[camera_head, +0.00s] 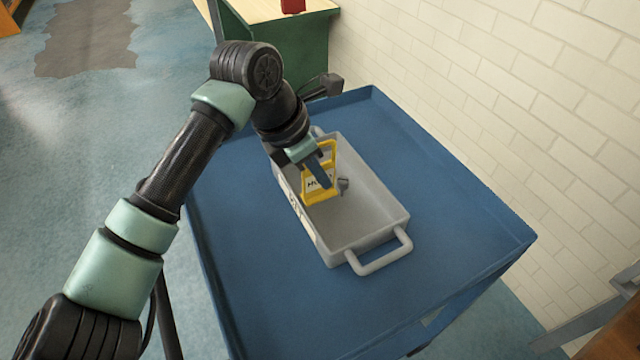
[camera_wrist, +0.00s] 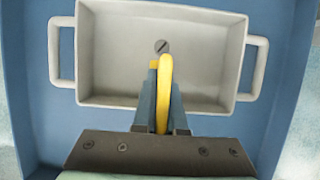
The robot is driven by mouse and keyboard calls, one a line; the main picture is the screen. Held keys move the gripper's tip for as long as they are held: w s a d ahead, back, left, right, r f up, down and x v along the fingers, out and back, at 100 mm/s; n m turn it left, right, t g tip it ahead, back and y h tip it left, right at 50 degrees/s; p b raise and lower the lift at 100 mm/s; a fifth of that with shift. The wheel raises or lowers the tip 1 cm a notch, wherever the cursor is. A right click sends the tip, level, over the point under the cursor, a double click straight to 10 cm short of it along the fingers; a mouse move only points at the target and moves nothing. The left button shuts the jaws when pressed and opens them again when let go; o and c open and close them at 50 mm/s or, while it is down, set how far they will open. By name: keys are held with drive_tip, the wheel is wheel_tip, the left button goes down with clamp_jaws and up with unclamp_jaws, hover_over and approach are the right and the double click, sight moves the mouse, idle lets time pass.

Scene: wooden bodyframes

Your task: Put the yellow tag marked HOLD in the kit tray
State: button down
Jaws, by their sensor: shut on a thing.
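The yellow tag (camera_head: 321,190) has a white label with dark lettering, partly hidden by a finger. My gripper (camera_head: 318,165) is shut on it and holds it upright over the kit tray (camera_head: 385,190). In the wrist view the tag (camera_wrist: 164,95) shows edge-on between the fingers of my gripper (camera_wrist: 160,105). The grey kit tray (camera_wrist: 205,60) has a handle at each end and a label on its side. I cannot tell whether the tag touches the tray floor.
The tray stands on a blue cart top (camera_head: 460,235) with a raised rim and free room around the tray. A white brick wall (camera_head: 540,100) runs along the right. A green bench (camera_head: 300,45) with a red object (camera_head: 293,6) stands behind.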

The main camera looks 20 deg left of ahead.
sight(313, 193)
drive_tip(key=shift+f, duration=1.35)
drive_tip(key=shift+f+b, duration=0.15)
drive_tip(key=shift+b, duration=0.15)
drive_tip(key=c, duration=1)
unclamp_jaws()
